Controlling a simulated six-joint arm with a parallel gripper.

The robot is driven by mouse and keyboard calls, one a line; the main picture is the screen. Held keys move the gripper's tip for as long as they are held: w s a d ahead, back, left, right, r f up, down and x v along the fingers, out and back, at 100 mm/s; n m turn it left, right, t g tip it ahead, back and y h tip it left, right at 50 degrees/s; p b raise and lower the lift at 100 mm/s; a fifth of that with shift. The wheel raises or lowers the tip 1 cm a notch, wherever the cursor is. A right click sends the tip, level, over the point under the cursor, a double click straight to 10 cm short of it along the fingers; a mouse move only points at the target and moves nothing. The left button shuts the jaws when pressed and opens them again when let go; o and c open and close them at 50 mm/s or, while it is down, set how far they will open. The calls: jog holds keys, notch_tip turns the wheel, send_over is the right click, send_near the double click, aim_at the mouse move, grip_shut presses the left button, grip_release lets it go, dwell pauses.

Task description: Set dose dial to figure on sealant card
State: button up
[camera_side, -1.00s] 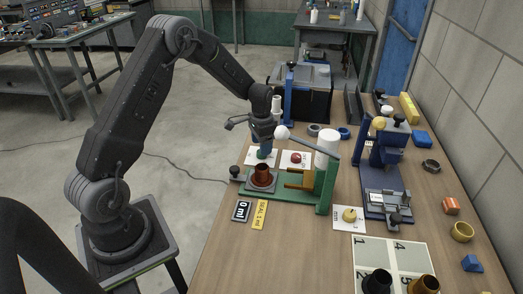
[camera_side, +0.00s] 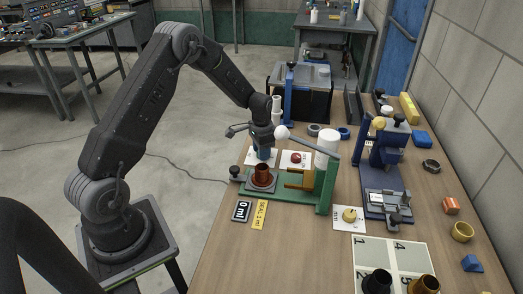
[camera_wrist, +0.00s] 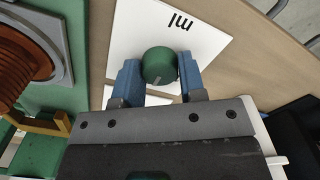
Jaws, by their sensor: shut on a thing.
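My gripper (camera_wrist: 162,78) has its blue fingers on either side of a round green dial (camera_wrist: 159,64) and is shut on it. The dial has a pale pointer mark near its lower edge and sits on a white plate (camera_wrist: 205,38) printed "ml". In the side view my gripper (camera_side: 262,154) is at that plate, behind the green fixture, and hides the dial. A yellow sealant card (camera_side: 259,215) reading "SEAL 1 ml" lies on the bench at the front.
A green fixture (camera_side: 290,190) with a brown ribbed cup (camera_side: 261,174) and a white-knobbed lever (camera_side: 282,132) stands close by my gripper. A red knob (camera_side: 295,158) sits on another white plate. A blue press (camera_side: 385,175) stands to the right. Bare bench lies at the front left.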

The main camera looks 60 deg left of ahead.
jog(key=shift+c, duration=0.8)
jog(key=n, duration=0.5)
jog(key=shift+n, duration=0.4)
jog(key=n, duration=0.6)
jog(key=o, duration=0.9)
jog(key=shift+r, duration=0.1)
